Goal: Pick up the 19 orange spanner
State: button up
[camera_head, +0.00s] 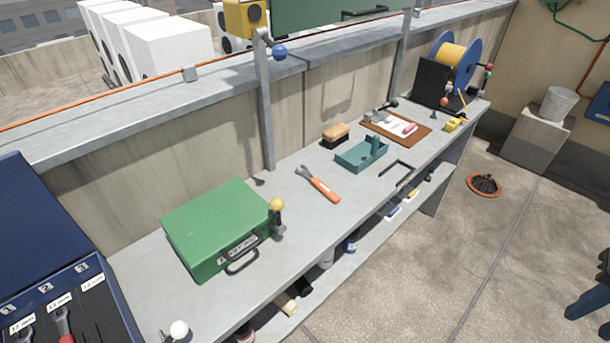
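An orange-handled spanner (324,189) with a grey open jaw lies flat on the grey bench, its jaw toward the back left. Any size mark on it is too small to read. My gripper is not in view. A red-handled spanner (65,325) is partly visible in the blue tool chest (60,265) at the lower left, beside white millimetre labels.
A green case (212,222) stands left of the orange spanner, with a yellow-knobbed lever (277,210) by it. A teal tray (350,157), a brush (336,134) and a black bent bar (397,173) lie to the right. Bench around the spanner is clear.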

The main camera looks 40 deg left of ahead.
aim_at(316, 182)
jog(key=u, duration=0.8)
jog(key=i, duration=0.9)
jog(key=u, duration=0.85)
